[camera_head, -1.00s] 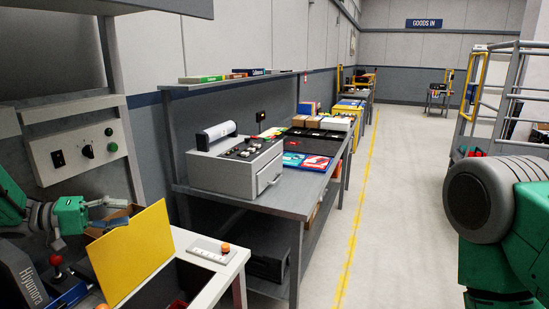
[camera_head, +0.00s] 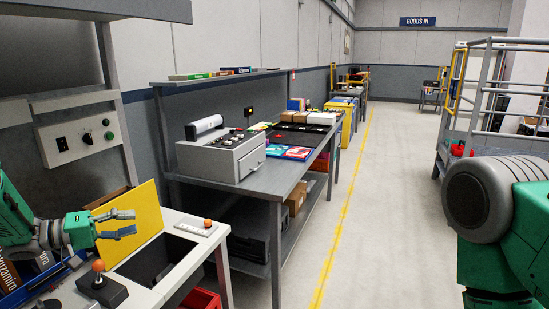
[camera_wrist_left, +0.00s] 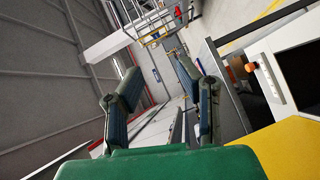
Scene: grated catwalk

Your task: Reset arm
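My left gripper (camera_head: 132,222) is at the left of the head view, with its two fingers apart and nothing between them. Its fingers show in front of the upright yellow panel (camera_head: 148,232); I cannot tell whether they touch it. In the left wrist view the fingers (camera_wrist_left: 155,75) are also spread and empty, and the yellow panel (camera_wrist_left: 293,148) shows at the lower right. My right arm's green and grey links fill the right edge of the head view. My right gripper is out of frame.
The yellow panel stands at an opening in a white worktop (camera_head: 182,277), with an orange-knobbed joystick box (camera_head: 102,288) and a button strip (camera_head: 198,227) nearby. A red bin (camera_head: 203,299) sits below. A grey bench (camera_head: 265,180) holds a machine (camera_head: 222,155). The aisle floor (camera_head: 385,200) is clear.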

